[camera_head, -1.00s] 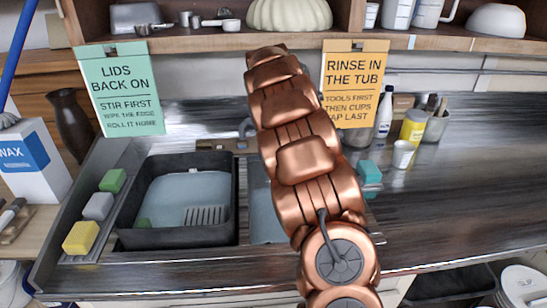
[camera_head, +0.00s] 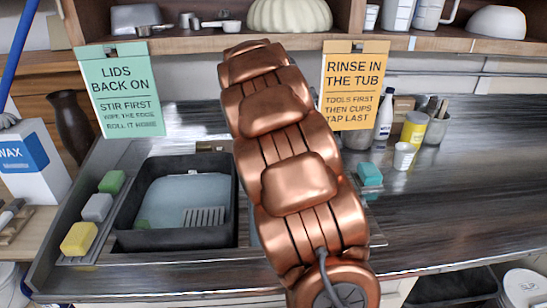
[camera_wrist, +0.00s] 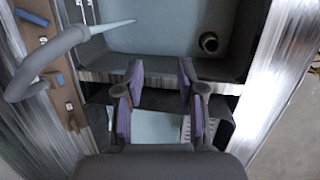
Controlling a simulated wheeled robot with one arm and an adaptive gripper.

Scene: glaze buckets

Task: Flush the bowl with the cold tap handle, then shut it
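In the wrist view my gripper (camera_wrist: 156,94) is open, its two purple-padded fingers apart with nothing between them. It hangs over the divider between the sink bowl (camera_wrist: 165,68) and the dark tub. The bowl has a round dark drain (camera_wrist: 208,43). A grey curved spout (camera_wrist: 33,72) stands at the left, and a pale streak like running water (camera_wrist: 110,26) reaches from its end over the bowl. Beside it, a blue-marked piece (camera_wrist: 57,79) sits on a brown strip; I cannot tell whether it is the cold tap handle. In the head view my arm hides the gripper and tap.
In the head view a black tub (camera_head: 128,222) with water and a slatted rack stands left of my arm. Several sponges line its left side. A teal sponge (camera_head: 369,174), white cup (camera_head: 403,156) and yellow can (camera_head: 413,129) stand right. The right counter is mostly clear.

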